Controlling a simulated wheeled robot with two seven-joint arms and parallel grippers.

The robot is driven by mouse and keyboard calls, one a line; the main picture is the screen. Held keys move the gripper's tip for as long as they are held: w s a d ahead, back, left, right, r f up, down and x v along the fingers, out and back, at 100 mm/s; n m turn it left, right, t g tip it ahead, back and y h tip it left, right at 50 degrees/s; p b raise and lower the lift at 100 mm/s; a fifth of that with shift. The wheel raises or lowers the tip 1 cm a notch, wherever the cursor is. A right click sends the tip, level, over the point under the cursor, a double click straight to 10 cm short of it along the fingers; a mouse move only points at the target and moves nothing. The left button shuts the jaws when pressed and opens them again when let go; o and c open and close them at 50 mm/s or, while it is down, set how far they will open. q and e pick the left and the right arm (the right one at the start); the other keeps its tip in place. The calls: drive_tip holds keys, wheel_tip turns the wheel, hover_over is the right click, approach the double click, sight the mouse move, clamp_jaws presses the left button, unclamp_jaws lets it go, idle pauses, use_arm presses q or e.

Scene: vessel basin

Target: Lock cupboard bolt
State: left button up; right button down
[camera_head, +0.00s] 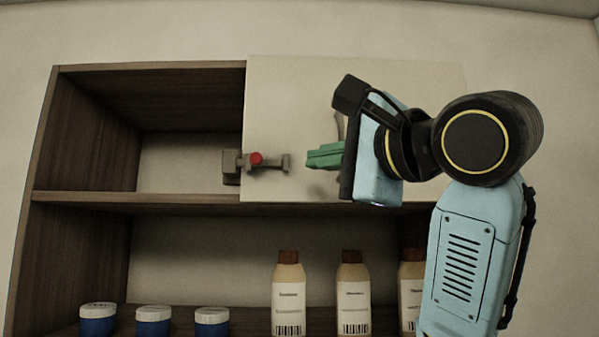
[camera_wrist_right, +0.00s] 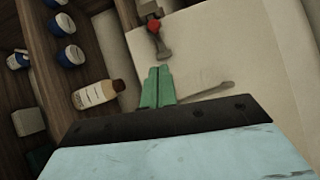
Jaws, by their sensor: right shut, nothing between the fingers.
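The cupboard bolt (camera_head: 268,162) is a grey-brown slide bolt with a red knob (camera_head: 256,159). It sits at the left edge of the pale cupboard door (camera_head: 290,95), with its bracket at the left end. In the right wrist view the bolt (camera_wrist_right: 161,44) and red knob (camera_wrist_right: 153,26) lie just beyond the fingertips. My right gripper (camera_head: 308,158) has green fingers pressed together, empty, pointing left in front of the door. They are right of the bolt and apparently apart from it. In the right wrist view the gripper (camera_wrist_right: 158,70) is also shut. My left gripper is not in view.
The dark wooden cupboard (camera_head: 75,130) has an open upper left section. A lower shelf holds blue jars with white lids (camera_head: 153,320) and brown-capped bottles (camera_head: 289,295). A thin curved handle (camera_wrist_right: 212,91) is on the door, partly behind my gripper in the head view.

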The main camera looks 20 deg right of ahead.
drive_tip(key=b+v, duration=0.1)
drive_tip(key=v, duration=0.5)
drive_tip(key=shift+b, duration=0.4)
drive_tip(key=shift+a, duration=0.1)
